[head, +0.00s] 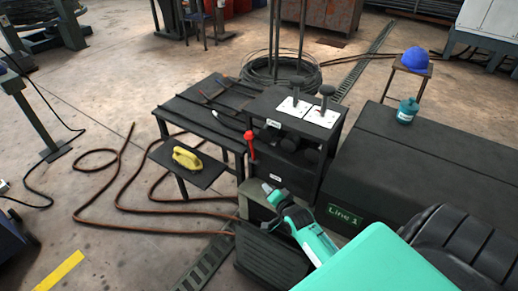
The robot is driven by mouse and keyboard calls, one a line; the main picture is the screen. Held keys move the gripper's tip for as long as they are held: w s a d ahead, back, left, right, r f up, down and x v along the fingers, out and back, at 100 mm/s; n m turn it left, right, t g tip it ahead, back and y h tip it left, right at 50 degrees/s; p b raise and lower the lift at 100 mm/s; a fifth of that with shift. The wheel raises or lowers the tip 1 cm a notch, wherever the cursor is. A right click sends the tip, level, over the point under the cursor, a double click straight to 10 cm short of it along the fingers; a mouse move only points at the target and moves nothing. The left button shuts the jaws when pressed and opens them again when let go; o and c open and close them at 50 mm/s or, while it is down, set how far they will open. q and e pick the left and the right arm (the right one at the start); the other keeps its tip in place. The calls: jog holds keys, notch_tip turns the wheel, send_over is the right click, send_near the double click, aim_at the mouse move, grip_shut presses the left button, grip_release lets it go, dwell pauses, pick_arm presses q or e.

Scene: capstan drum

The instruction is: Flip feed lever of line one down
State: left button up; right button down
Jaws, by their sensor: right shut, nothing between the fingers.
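A dark control cabinet (300,160) stands in the middle of the head view. A red-handled lever (250,146) stands upright at its front left edge. Two black-knobbed levers, a left one (296,86) and a right one (325,97), rise from white plates on its top. I cannot read which one is labelled as the feed lever. A green "Line 1" label (345,216) is on the dark housing to the right. My right gripper (267,188) is shut and empty, below and slightly right of the red lever, apart from it. My left gripper is not in view.
A dark table (205,118) with tools adjoins the cabinet's left. A yellow object (187,158) lies on a low shelf (208,173). A teal bottle (407,110) stands on the long dark housing (420,150). A brown hose (120,210) loops over the floor at left.

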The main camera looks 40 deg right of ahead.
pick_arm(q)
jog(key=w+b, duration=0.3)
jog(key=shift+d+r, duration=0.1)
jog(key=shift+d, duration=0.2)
pick_arm(e)
notch_tip(320, 180, up, 16)
jog(key=w+d+m+t, duration=0.1)
jog(key=d+m+t, duration=0.1)
jog(key=m+t, duration=0.2)
jog(key=shift+d+f+h, duration=0.15)
jog(key=shift+h, duration=0.15)
jog(key=shift+w, duration=0.1)
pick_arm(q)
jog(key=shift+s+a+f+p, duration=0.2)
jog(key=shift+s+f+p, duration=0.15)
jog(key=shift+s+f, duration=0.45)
pick_arm(e)
send_over(251, 149)
jog(key=s+d, duration=0.2)
jog(key=shift+w+d+r, duration=0.1)
jog(key=shift+d+r, duration=0.05)
jog(key=shift+r, duration=0.25)
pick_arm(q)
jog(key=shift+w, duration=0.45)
